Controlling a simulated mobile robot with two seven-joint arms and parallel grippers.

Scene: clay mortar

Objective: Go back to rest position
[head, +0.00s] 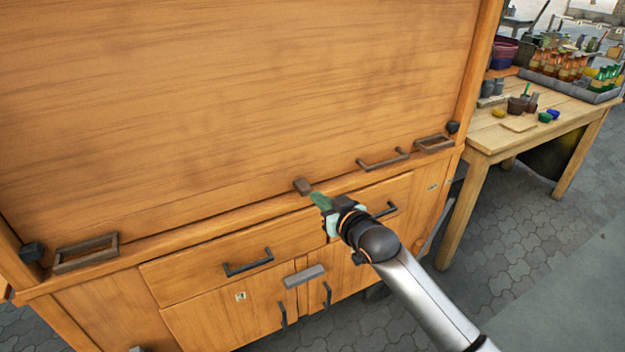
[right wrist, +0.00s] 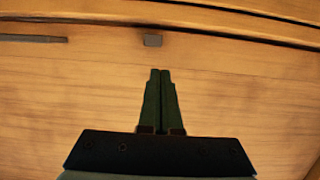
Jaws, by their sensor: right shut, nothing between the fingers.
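My right gripper (head: 319,199) reaches in from the lower right to the front of a large wooden cabinet (head: 220,100). Its green fingers are together and empty, in front of the cabinet's ledge, just below a small brown block (head: 303,186). In the right wrist view the closed fingers (right wrist: 160,73) point at a wooden surface, with a small grey-brown block (right wrist: 152,40) just beyond the tips. I cannot tell whether the fingers touch the wood. My left gripper does not show.
The cabinet has drawers with dark handles (head: 248,263) and doors below. Brown frame-like handles (head: 86,253) sit along its ledge. A wooden table (head: 480,135) with bottles (head: 560,65) and small pots stands at the right. Paved floor (head: 520,235) lies open at the lower right.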

